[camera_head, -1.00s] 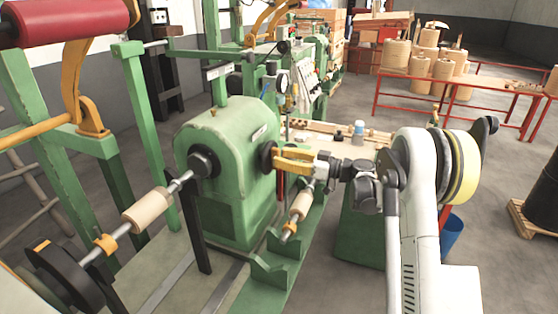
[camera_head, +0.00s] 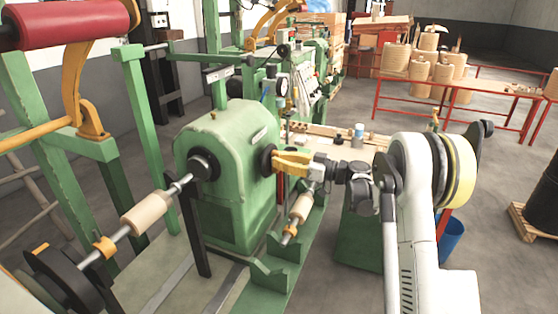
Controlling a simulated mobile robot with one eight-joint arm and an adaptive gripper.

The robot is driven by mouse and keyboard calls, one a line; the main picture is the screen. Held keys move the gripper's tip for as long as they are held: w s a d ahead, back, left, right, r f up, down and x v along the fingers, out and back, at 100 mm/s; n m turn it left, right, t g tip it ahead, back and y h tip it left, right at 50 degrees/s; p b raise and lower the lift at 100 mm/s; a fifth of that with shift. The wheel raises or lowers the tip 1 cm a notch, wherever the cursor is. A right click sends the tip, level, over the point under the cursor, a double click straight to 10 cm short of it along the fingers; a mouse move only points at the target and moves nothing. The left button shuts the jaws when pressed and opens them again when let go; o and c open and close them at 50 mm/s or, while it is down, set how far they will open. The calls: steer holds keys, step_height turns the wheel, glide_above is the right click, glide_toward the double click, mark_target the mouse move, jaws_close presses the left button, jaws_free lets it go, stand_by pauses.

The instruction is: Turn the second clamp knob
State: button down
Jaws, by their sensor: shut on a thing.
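A dark round knob (camera_head: 267,160) sits on the right side of the green machine housing (camera_head: 232,150). My gripper (camera_head: 278,161), with yellow-orange fingers, reaches it from the right and is shut on it. The fingers hide part of the knob. A second dark round hub (camera_head: 202,165) is on the housing's left face, with a steel shaft running out of it to the lower left. My white arm comes in from the right.
A shaft with a pale roll (camera_head: 301,208) lies on green supports below my gripper. A workbench (camera_head: 325,138) with small items stands behind. A pale roll (camera_head: 144,213) and an orange collar (camera_head: 104,246) are on the left shaft. A blue bin (camera_head: 452,238) stands right of my arm.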

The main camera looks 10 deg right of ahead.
steer(key=m, duration=0.4)
steer(key=shift+w+d, duration=0.1)
steer(key=shift+w, duration=0.05)
steer(key=m, duration=0.3)
steer(key=shift+w+d+f+m+b, duration=0.1)
steer(key=shift+w+f+m+b, duration=0.05)
steer(key=shift+m+b, duration=0.15)
steer(key=m, duration=0.7)
steer(key=f+m, duration=0.1)
steer(key=m, duration=0.5)
steer(key=f+m+b, duration=0.1)
steer(key=m, duration=0.6)
steer(key=shift+m, duration=1.9)
